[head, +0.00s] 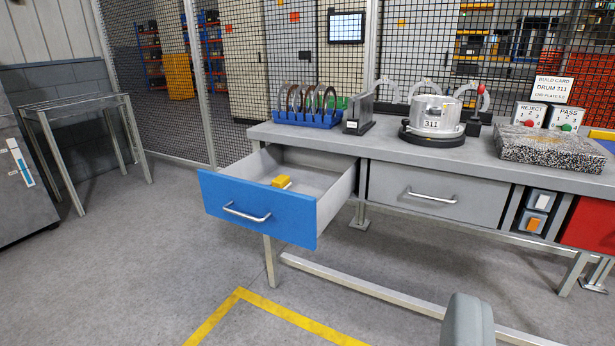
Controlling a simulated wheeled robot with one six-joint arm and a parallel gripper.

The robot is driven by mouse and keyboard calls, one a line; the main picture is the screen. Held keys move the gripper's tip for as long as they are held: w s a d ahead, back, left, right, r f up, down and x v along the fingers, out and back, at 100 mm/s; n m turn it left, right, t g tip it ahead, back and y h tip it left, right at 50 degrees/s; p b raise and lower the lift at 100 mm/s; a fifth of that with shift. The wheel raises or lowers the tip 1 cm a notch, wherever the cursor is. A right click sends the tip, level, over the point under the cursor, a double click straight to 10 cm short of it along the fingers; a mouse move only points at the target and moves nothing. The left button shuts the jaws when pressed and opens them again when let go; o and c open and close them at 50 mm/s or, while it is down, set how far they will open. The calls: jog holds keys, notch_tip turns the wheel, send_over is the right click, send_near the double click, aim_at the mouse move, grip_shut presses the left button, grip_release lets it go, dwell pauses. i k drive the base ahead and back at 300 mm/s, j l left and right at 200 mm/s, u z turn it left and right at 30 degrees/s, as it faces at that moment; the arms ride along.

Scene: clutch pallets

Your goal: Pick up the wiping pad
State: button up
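A small yellow block (281,181), which looks like the wiping pad, lies inside the open blue-fronted drawer (240,210). A thin pale piece shows beside or under it; I cannot tell whether it belongs to the block. The drawer is pulled out at the left end of the workbench (395,150), and its front wall hides part of the floor inside. My gripper's fingers do not show. Only a grey rounded part of mine shows at the bottom edge, well apart from the drawer.
A grey drawer (435,195) is closed. A metal frame table (85,110) stands at left. The floor before the blue drawer is clear.

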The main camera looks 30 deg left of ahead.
aim_at(283, 182)
jog(key=i+u, duration=0.15)
jog(key=u, duration=0.25)
jog(key=i+u, duration=0.15)
jog(key=u, duration=0.2)
jog(key=i+l+u, duration=0.45)
jog(key=i+l, duration=1.15)
jog(key=i, duration=0.15)
